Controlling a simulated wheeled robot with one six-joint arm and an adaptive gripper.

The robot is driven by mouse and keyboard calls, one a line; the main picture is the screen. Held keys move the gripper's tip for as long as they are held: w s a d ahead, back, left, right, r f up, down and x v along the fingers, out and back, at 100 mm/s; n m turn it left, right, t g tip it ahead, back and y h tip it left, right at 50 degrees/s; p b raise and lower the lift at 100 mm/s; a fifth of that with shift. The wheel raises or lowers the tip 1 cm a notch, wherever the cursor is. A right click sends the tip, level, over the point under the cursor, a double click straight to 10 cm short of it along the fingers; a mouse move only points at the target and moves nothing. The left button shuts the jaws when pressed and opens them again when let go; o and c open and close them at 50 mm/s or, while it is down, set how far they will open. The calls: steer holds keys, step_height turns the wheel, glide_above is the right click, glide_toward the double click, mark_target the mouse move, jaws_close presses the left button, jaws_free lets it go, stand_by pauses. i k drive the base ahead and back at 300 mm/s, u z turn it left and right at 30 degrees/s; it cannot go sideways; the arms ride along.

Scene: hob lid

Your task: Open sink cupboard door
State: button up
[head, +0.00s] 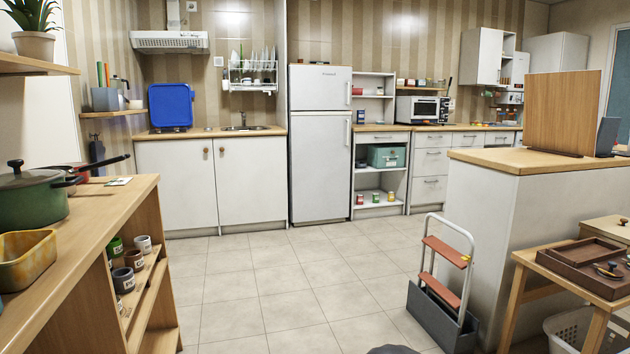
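The sink cupboard door (251,182) is the right one of two white doors under the wooden counter at the back left. It sits under the sink (245,128) and looks shut, flush with its neighbour. A small round brown knob (221,150) is near its upper left corner. The left door (176,187) looks shut too, with a knob (205,150) near its upper right corner. My gripper is not in view.
The tiled floor (265,285) before the doors is clear. A wooden shelf unit (95,265) stands at the left, a white fridge (320,150) right of the cupboard. A step stool (445,275) stands front right by the white island (480,220). A blue hob lid (170,106) stands upright.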

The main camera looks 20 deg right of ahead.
mark_target(251, 172)
steer(key=u, duration=0.1)
steer(key=i, duration=5.85)
steer(key=z, duration=1.25)
